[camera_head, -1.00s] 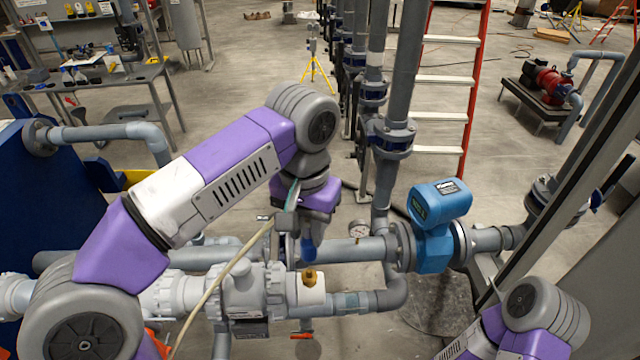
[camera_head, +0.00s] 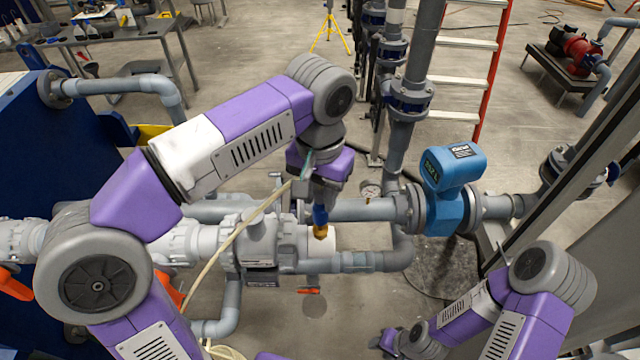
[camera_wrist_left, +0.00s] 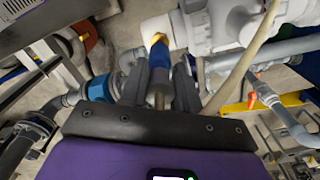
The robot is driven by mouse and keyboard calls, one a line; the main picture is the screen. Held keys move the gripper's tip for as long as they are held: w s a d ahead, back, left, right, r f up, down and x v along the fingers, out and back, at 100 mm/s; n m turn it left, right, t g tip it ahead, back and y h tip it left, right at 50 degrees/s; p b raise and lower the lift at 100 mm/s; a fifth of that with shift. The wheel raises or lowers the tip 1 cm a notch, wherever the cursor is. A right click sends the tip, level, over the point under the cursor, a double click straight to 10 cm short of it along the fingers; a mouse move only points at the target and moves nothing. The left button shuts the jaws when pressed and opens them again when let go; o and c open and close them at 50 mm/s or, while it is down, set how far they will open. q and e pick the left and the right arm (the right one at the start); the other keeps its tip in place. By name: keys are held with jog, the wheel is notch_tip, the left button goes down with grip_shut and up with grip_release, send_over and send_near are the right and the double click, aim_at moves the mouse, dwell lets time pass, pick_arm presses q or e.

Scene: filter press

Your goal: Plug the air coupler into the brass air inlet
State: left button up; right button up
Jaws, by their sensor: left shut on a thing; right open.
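My left gripper (camera_head: 320,197) is shut on the blue air coupler (camera_head: 320,215) and holds it upright above the white pump end. The brass air inlet (camera_head: 320,231) stands directly beneath it, and the coupler's lower end appears to meet the brass. In the left wrist view the blue coupler (camera_wrist_left: 159,64) sits between the dark fingers, in line with the brass inlet (camera_wrist_left: 156,40). I cannot tell how far it is seated. A pale hose (camera_head: 235,238) runs from the gripper down to the left. My right gripper (camera_head: 388,342) is open, low in the head view, away from the inlet.
Grey pipework surrounds the white pump (camera_head: 258,238). A pressure gauge (camera_head: 371,190) and a blue flow meter (camera_head: 447,190) stand to the right. An orange-red valve handle (camera_head: 309,291) is below the inlet. A blue machine (camera_head: 62,150) is at left.

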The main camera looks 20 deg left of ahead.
aim_at(320, 201)
pick_arm(q)
jog(key=shift+w+f+b, duration=0.1)
jog(key=shift+f+b, duration=0.25)
jog(key=shift+f, duration=0.7)
jog(key=shift+p, duration=0.4)
dwell(1.4)
jog(key=shift+f+b, duration=0.45)
jog(key=shift+f, duration=0.1)
dwell(0.3)
jog(key=o, duration=1.1)
jog(key=shift+c, duration=0.2)
notch_tip(320, 201, up, 8)
jog(key=shift+f+p, duration=0.2)
jog(key=shift+p, duration=0.4)
